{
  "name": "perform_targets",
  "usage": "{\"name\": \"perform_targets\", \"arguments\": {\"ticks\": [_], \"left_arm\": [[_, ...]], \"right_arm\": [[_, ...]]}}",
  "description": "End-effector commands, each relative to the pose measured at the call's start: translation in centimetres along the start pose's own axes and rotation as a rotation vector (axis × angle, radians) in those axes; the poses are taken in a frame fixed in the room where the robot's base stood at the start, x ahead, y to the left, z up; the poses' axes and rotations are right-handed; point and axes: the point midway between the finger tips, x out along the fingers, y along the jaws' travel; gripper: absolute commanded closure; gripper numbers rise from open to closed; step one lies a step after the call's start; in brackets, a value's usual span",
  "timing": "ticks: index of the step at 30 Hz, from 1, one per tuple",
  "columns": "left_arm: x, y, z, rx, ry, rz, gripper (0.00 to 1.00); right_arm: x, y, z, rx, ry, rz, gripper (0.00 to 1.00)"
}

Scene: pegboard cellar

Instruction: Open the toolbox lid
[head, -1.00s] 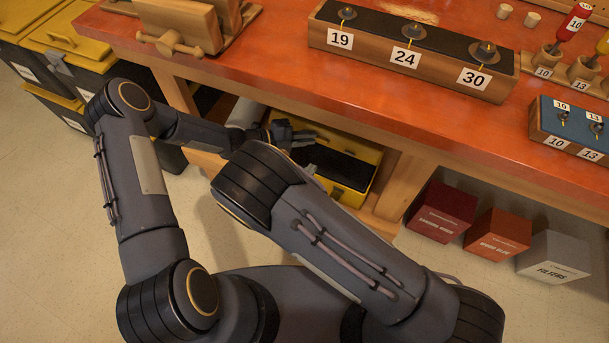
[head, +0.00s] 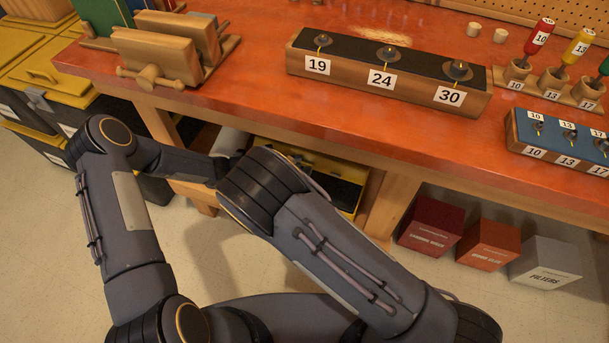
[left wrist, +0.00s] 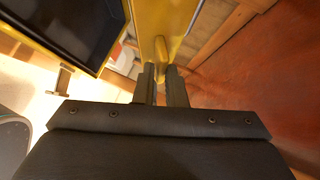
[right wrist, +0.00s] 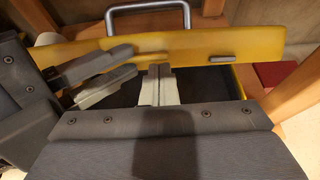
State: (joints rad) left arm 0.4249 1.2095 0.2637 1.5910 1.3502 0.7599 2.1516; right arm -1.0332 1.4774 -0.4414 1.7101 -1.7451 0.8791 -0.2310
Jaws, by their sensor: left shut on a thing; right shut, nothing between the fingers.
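The yellow toolbox (head: 357,205) stands on the low shelf under the bench, mostly hidden behind my right arm in the head view. Its dark inside shows in the left wrist view, within a yellow rim (left wrist: 40,43). The yellow lid (right wrist: 195,46) appears raised along the back, with a grey handle (right wrist: 145,7) at its edge. My left gripper (left wrist: 163,75) is shut on a yellow part of the lid (left wrist: 161,45); its fingers also show in the right wrist view (right wrist: 100,78). My right gripper (right wrist: 159,72) is shut and empty, in front of the lid, over the dark inside.
The red worktop (head: 240,85) overhangs the toolbox. A wooden leg (head: 390,205) and several boxes, including a red one (head: 430,227), stand to the right. Storage bins with yellow lids (head: 50,72) stand at the left. The floor in front is clear.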

Motion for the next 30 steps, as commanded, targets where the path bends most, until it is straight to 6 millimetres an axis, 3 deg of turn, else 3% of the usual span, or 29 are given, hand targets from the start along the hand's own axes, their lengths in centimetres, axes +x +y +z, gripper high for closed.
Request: {"name": "perform_targets", "arguments": {"ticks": [2,8,9,13,23,30], "left_arm": [[0.0,-0.1,0.0,0.002,0.000,-0.001,1.00],[-0.1,0.2,0.0,-0.002,0.000,0.004,1.00],[-0.1,0.2,0.0,-0.002,0.000,0.005,0.88],[-0.1,0.3,-0.1,-0.004,0.000,0.007,0.71],[-0.6,0.2,0.0,-0.003,-0.001,0.005,0.71],[-4.8,0.2,0.1,-0.003,-0.006,0.005,0.71]], "right_arm": [[0.2,0.0,1.0,0.004,-0.005,-0.001,1.00],[0.3,0.0,1.2,0.004,-0.013,-0.002,1.00],[0.3,0.0,1.3,0.004,-0.014,-0.002,1.00],[0.3,0.0,1.3,0.005,-0.015,-0.003,1.00],[0.3,0.0,1.2,0.004,-0.012,-0.002,1.00],[0.3,0.0,1.1,0.003,-0.010,-0.001,1.00]]}}
